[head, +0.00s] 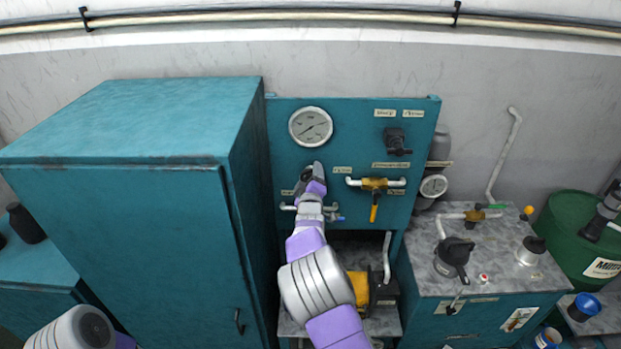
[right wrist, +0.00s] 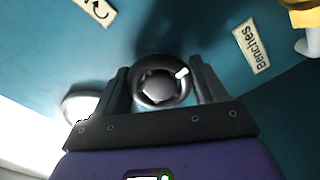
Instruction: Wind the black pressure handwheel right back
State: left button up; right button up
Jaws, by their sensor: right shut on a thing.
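The black handwheel (right wrist: 160,98) sits between the two fingers of my right gripper (right wrist: 159,78) in the right wrist view. It is a round black ring with a grey hub and a small white mark at its upper right. The fingers close on its left and right sides. In the head view the right gripper (head: 311,178) reaches up to the teal panel (head: 350,125), below the large gauge (head: 311,126). There my own gripper and arm mostly hide the handwheel. My left gripper is out of view.
A yellow-handled valve (head: 374,199) stands close right of my right arm. A tall teal cabinet (head: 190,240) rises close on the left. A marble-topped bench (head: 485,262) with knobs and a green drum (head: 570,245) stand at the right. Labels flank the handwheel in the right wrist view.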

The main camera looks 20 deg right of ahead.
jog(key=shift+f, duration=0.1)
jog(key=o, duration=1)
jog(key=shift+s, duration=0.1)
jog(key=b+v, duration=0.1)
jog(key=v, duration=0.6)
jog(key=shift+s, duration=0.25)
